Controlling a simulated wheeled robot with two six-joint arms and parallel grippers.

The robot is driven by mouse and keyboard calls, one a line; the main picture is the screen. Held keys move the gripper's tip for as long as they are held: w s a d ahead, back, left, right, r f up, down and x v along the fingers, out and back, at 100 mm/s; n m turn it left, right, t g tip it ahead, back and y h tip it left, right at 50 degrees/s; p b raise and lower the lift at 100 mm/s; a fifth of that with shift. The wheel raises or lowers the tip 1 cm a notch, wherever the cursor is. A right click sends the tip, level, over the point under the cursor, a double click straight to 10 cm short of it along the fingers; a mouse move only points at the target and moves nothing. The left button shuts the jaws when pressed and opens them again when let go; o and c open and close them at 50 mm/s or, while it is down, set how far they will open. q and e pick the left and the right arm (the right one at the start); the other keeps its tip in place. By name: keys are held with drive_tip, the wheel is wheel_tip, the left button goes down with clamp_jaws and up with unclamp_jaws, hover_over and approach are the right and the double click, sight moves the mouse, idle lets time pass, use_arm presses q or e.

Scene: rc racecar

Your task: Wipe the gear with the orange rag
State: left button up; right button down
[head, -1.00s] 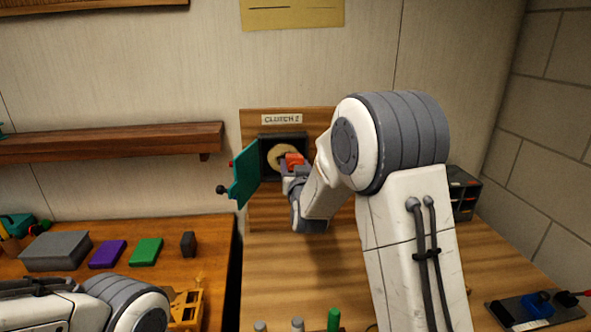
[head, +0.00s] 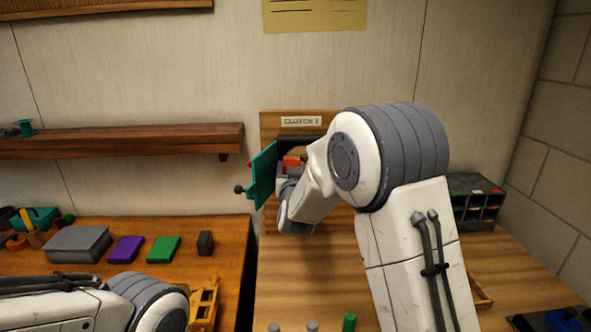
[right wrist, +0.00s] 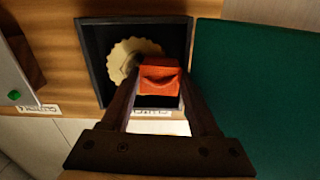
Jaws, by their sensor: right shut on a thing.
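The cream toothed gear (right wrist: 124,60) sits in an open dark box (right wrist: 91,62) on a wooden panel. In the head view only a sliver of the gear (head: 299,151) shows. My right gripper (right wrist: 160,88) is shut on the orange rag (right wrist: 160,72), folded into a small block. The rag (head: 291,162) is in front of the gear and covers part of it in the right wrist view. I cannot tell whether they touch. My left arm comes in at the lower left, but its gripper is not in view.
A teal door (head: 262,176) with a dark knob stands open at the box's left. A wooden shelf (head: 120,140) is on the wall at left. A grey case (head: 78,243), purple block (head: 126,249) and green block (head: 163,249) lie on the left table. A dark organizer (head: 474,200) stands at right.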

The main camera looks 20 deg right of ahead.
drive_tip(key=shift+s+d+b, duration=0.5)
drive_tip(key=shift+d+b, duration=1.3)
drive_tip(key=shift+d, duration=1.3)
drive_tip(key=w+a, duration=0.1)
drive_tip(key=a, duration=0.5)
drive_tip(key=shift+a, duration=0.2)
drive_tip(key=shift+w, duration=0.1)
drive_tip(key=b+v, duration=0.1)
drive_tip(key=v, duration=0.5)
drive_tip(key=shift+b, duration=0.35)
